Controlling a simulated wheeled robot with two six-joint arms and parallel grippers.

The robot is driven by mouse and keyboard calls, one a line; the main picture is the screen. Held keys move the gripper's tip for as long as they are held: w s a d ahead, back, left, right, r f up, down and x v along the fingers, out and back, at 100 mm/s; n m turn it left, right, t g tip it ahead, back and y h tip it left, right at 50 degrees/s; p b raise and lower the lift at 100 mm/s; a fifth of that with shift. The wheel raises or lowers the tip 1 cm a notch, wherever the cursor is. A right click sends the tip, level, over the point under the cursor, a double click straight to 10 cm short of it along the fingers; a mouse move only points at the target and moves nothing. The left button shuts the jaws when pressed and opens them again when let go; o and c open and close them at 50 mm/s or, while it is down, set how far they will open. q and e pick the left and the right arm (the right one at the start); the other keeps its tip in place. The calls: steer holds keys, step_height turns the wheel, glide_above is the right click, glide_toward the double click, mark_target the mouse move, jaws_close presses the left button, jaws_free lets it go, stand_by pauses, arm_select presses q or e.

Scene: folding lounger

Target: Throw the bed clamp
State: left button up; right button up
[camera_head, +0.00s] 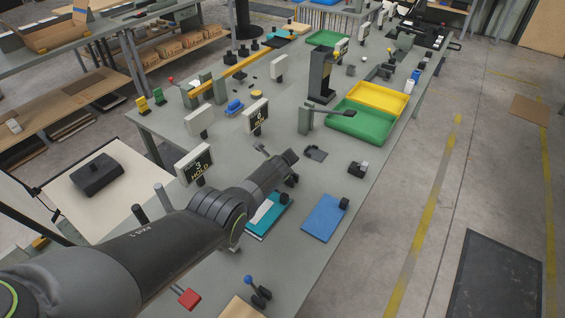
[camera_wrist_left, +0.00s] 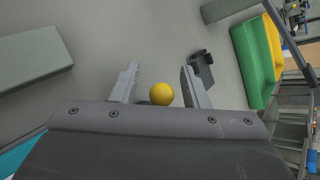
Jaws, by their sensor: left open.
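A yellow ball knob (camera_wrist_left: 162,94) shows in the left wrist view, between the two fingers of my left gripper (camera_wrist_left: 158,80). It may be the handle end of the bed clamp; the rest of the clamp cannot be made out. The fingers are open, with a gap visible on both sides of the ball. In the head view my left arm reaches in from the lower left, and its gripper (camera_head: 290,172) is over the middle of the bench. The ball is hidden there. My right gripper is not in view.
A small dark bracket (camera_head: 316,153) lies on the bench (camera_head: 300,235) just beyond my gripper. Green (camera_head: 358,124) and yellow (camera_head: 378,97) trays stand further back. A blue pad (camera_head: 324,218), a teal tray (camera_head: 258,232) and a blue-knobbed lever (camera_head: 249,280) are nearer.

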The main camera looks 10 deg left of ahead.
arm_select(q)
steer(key=shift+p+v, duration=1.75)
steer(key=shift+p, duration=0.85)
steer(key=p+v, duration=0.1)
steer(key=v, duration=1.3)
steer(key=shift+p, duration=0.3)
steer(key=shift+f, duration=0.15)
